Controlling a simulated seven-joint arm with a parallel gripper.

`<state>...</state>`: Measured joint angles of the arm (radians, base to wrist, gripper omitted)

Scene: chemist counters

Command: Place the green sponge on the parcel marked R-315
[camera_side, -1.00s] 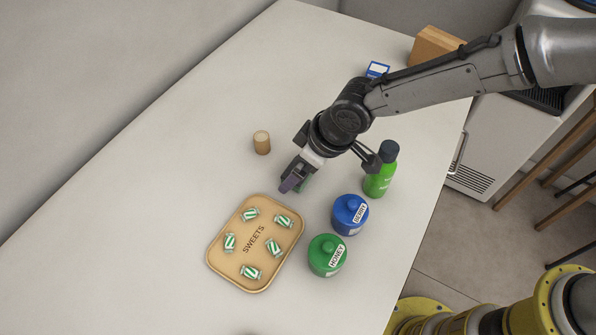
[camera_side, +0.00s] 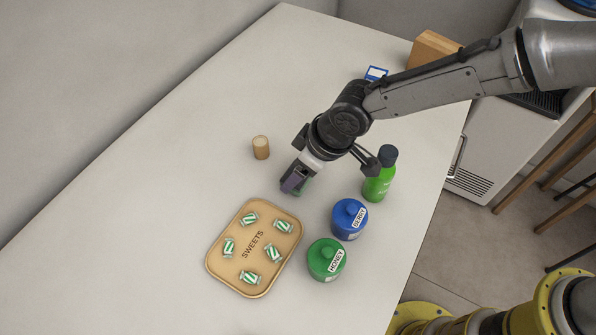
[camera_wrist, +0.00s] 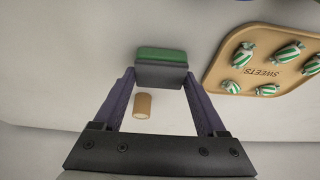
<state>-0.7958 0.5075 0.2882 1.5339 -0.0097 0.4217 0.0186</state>
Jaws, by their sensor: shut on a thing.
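The green sponge (camera_wrist: 161,56) has a green layer on a dark grey one. My gripper (camera_wrist: 163,76) is shut on it, with a purple finger at each side in the wrist view. In the side view the sponge (camera_side: 304,186) is partly hidden behind the fingers of my gripper (camera_side: 296,182). It is over the counter, just above the sweets tray's upper right corner in the picture. I cannot tell its height above the counter. No marking R-315 is readable. A brown box (camera_side: 434,48) stands at the far end, partly behind my arm; I cannot tell whether it is the parcel.
The sweets tray (camera_side: 214,262) holds several striped sweets. A blue berry jar (camera_side: 346,222), a green honey jar (camera_side: 322,264) and a green bottle (camera_side: 376,186) stand to the right. A cork-coloured cylinder (camera_side: 261,148) and a blue-and-white item (camera_side: 376,73) stand farther back. The counter's left side is clear.

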